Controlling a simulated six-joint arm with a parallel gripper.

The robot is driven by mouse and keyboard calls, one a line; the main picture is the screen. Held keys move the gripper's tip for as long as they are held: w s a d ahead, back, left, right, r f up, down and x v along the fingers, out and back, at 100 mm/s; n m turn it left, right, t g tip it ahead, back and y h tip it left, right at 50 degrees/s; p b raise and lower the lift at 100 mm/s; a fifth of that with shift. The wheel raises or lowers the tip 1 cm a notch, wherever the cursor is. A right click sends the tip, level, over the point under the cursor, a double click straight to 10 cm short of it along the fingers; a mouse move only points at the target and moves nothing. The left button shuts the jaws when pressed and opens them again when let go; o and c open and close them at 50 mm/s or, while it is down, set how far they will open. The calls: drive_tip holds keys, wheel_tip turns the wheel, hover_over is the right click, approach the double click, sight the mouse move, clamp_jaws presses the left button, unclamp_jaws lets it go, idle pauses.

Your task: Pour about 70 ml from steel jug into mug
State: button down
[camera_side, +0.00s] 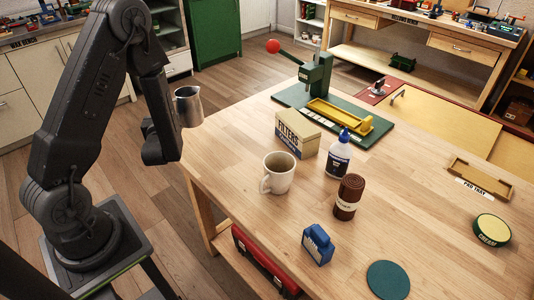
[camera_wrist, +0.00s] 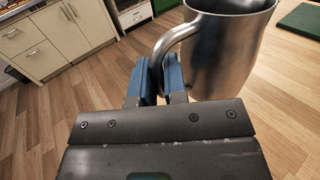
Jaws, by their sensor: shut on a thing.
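The steel jug (camera_side: 188,106) is held upright in the air, off the left edge of the table. In the wrist view the jug (camera_wrist: 226,58) fills the upper right, with its curved handle toward me. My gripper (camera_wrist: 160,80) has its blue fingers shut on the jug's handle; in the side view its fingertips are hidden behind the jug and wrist. The jug's contents cannot be seen. The cream mug (camera_side: 278,173) stands upright on the table near its left edge, to the right of and below the jug in the side view, with its handle toward the lower left.
A filters box (camera_side: 296,135) stands just behind the mug. A glue bottle (camera_side: 338,155), a brown roll (camera_side: 348,197) and a blue container (camera_side: 317,245) stand to its right and front. A green press (camera_side: 318,75) is at the back. The wooden table (camera_side: 420,150) is clear at centre right.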

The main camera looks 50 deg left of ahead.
sight(187, 121)
drive_tip(key=shift+m+t+h, duration=0.3)
drive_tip(key=shift+m+t, duration=0.1)
drive_tip(key=d+f, duration=0.1)
drive_tip(key=d, duration=0.1)
drive_tip(key=w+d+f, duration=0.1)
drive_tip(key=d, duration=0.1)
drive_tip(key=d+f, duration=0.1)
drive_tip(key=d, duration=0.2)
drive_tip(key=shift+w, duration=0.2)
drive_tip(key=s+d+f+m+t+h, duration=0.1)
drive_tip(key=s+d, duration=0.3)
drive_tip(key=d, duration=0.5)
drive_tip(key=s+d+f+t+h, duration=0.1)
drive_tip(key=s+d+f, duration=0.3)
drive_tip(key=d, duration=0.6)
drive_tip(key=shift+f+m, duration=0.25)
drive_tip(key=shift+m, duration=0.15)
drive_tip(key=shift+r, duration=0.15)
drive_tip(key=w+d+r+m+g+h, duration=0.2)
drive_tip(key=w+r+m+g, duration=0.4)
drive_tip(key=r, duration=0.5)
drive_tip(key=shift+w+d+r+m, duration=0.25)
drive_tip(key=shift+w+r+m, duration=0.05)
drive_tip(key=shift+w+m, duration=0.8)
drive_tip(key=shift+w+r+g, duration=0.25)
drive_tip(key=shift+g, duration=0.05)
